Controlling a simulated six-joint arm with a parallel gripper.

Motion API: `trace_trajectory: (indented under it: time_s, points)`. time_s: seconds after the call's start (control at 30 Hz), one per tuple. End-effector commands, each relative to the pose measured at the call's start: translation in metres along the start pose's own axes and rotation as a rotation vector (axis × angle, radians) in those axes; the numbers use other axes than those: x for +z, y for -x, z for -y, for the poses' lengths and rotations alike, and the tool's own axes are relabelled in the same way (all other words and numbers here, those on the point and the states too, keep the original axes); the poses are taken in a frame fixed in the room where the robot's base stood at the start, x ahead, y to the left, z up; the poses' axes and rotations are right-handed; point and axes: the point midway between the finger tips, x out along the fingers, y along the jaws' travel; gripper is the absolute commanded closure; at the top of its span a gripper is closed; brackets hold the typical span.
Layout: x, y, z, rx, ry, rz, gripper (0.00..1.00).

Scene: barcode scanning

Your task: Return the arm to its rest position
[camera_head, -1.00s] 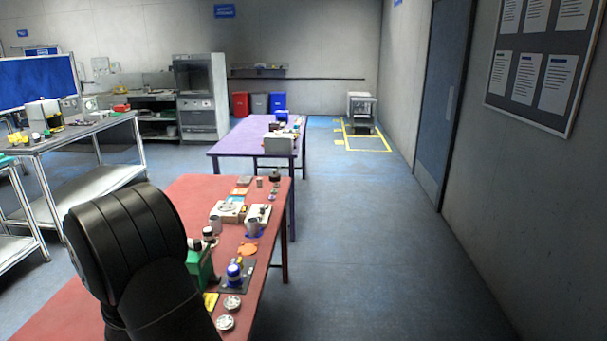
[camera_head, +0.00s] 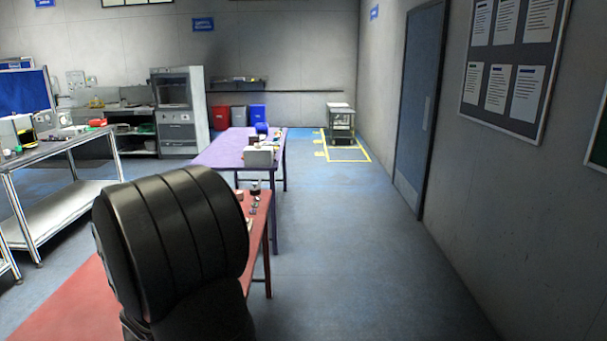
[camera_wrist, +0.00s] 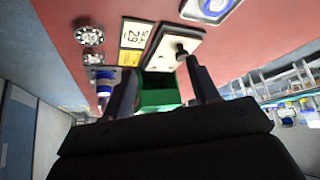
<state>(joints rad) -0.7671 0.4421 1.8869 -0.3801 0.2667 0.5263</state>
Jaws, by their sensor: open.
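My gripper (camera_wrist: 163,75) shows in the wrist view with its two dark fingers apart and nothing held between them. A green box (camera_wrist: 158,92) shows beyond and between the fingers; I cannot tell the exact gap to it. In the head view my black arm link fills the lower left and hides the gripper and most of the red table (camera_head: 70,305).
In the wrist view the red tabletop bears a white plate with a black knob (camera_wrist: 165,50), a blue-topped container (camera_wrist: 104,82), round metal discs (camera_wrist: 88,35) and a "29" card (camera_wrist: 135,33). A purple table (camera_head: 222,155) stands behind; the right aisle is clear.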

Motion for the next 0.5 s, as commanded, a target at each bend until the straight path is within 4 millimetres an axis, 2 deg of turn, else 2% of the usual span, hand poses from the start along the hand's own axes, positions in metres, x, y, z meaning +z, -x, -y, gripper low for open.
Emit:
trace_trajectory:
  time_s: [0.1, 0.5]
  points:
    - [-0.002, 0.010, -0.014, 0.001, -0.004, -0.002, 0.45]
    - [-0.063, -0.022, -0.056, 0.099, -0.156, 0.007, 0.45]
